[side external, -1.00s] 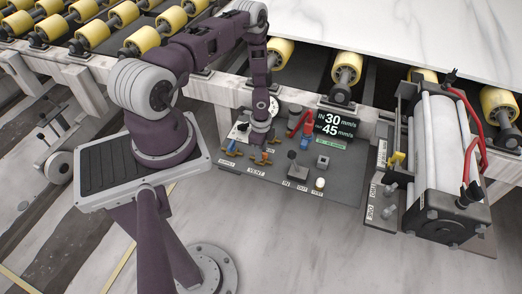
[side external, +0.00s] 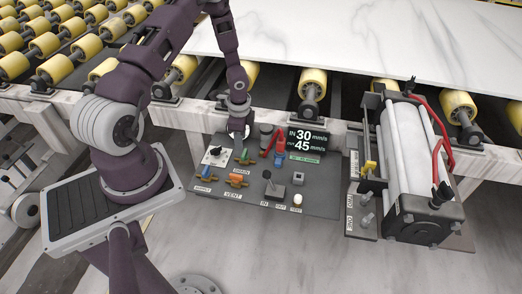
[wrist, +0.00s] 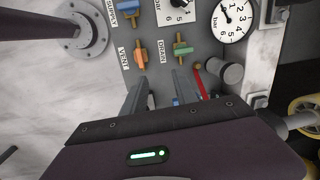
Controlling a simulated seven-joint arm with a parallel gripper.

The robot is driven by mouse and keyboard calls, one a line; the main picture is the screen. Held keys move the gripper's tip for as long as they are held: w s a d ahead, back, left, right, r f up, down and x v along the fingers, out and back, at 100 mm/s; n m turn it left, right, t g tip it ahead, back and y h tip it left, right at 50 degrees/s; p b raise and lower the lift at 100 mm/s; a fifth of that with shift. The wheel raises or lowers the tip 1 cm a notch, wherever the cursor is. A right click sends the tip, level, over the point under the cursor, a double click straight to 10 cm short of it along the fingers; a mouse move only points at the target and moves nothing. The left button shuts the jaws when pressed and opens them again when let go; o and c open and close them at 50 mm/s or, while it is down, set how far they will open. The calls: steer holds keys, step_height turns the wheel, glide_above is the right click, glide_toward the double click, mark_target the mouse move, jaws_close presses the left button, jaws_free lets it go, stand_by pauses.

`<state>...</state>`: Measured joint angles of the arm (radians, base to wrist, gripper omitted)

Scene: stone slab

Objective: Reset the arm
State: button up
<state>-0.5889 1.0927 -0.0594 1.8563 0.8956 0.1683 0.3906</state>
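My gripper (side external: 238,133) hangs at the end of my bent arm, over the back left part of a grey control panel (side external: 330,205). In the wrist view its two fingers (wrist: 161,92) stand apart with nothing between them, pointing towards the panel. The green-handled drain valve (wrist: 181,50) and the orange-handled vent valve (wrist: 140,57) lie beyond the fingertips, apart from them. The blue-handled supply valve (wrist: 128,10) is at the top edge. No separate object for the reset shows.
A dial (side external: 215,154), a red lever (side external: 270,140), a display (side external: 306,139) and a joystick (side external: 268,178) crowd the panel. Yellow rollers (side external: 313,83) and a white marble slab (side external: 360,40) lie behind.

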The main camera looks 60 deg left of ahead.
step_height(320, 180, up, 17)
steer(key=w+d+n+t+y, duration=0.1)
steer(key=w+d+n+y, duration=0.1)
steer(key=w+d, duration=0.1)
steer(key=s+d+r+n+t, duration=0.1)
steer(key=s+d+r+n, duration=0.15)
steer(key=r, duration=0.35)
steer(key=s+d+r+n, duration=0.1)
steer(key=d+r, duration=0.3)
steer(key=r, duration=0.2)
steer(key=s+d+r+n+t+h, duration=0.1)
steer(key=s+d+r, duration=0.3)
steer(key=s+d, duration=0.2)
steer(key=s+d+r+n+t+h, duration=0.1)
steer(key=s+d+r, duration=0.4)
steer(key=s, duration=0.6)
steer(key=shift+d+n+t+h, duration=0.35)
steer(key=shift+d+t+h, duration=0.3)
steer(key=shift+d, duration=0.6)
